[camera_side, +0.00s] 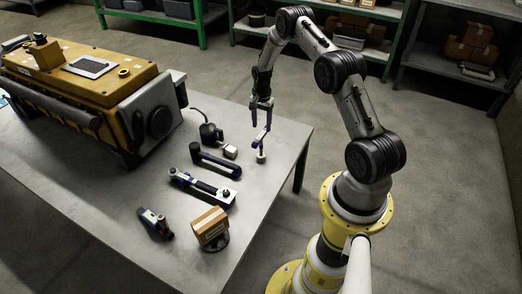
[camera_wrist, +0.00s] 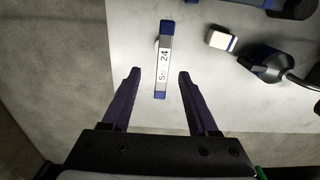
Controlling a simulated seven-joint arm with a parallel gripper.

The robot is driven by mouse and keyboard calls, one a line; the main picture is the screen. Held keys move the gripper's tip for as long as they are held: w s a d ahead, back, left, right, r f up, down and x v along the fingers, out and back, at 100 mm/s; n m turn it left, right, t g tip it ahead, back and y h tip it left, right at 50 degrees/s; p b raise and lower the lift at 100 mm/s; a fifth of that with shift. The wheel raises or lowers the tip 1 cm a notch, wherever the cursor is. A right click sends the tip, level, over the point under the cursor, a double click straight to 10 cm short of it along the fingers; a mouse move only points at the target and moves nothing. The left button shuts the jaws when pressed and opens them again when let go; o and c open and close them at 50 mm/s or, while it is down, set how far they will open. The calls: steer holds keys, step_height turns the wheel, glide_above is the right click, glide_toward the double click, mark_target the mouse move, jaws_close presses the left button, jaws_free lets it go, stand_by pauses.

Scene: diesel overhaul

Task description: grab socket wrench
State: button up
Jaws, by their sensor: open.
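The socket wrench, a short bar with blue ends and a white label reading "Size 24" (camera_wrist: 163,65), shows in the wrist view. In the wrist view my gripper (camera_wrist: 159,73) is open, with one dark finger on each side of the bar's lower part and a gap on both sides. I cannot tell how far above the bar the fingertips are.
The yellow engine (camera_side: 95,75) fills the table's left.

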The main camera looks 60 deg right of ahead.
mark_target(261, 136)
step_height(261, 136, down, 5)
steer(key=shift+r, duration=0.1)
steer(key=shift+w+d+f, duration=0.15)
steer(key=shift+f, duration=1.2)
steer(key=shift+w+d+f, duration=0.1)
steer(key=shift+f, duration=1.2)
jaws_close()
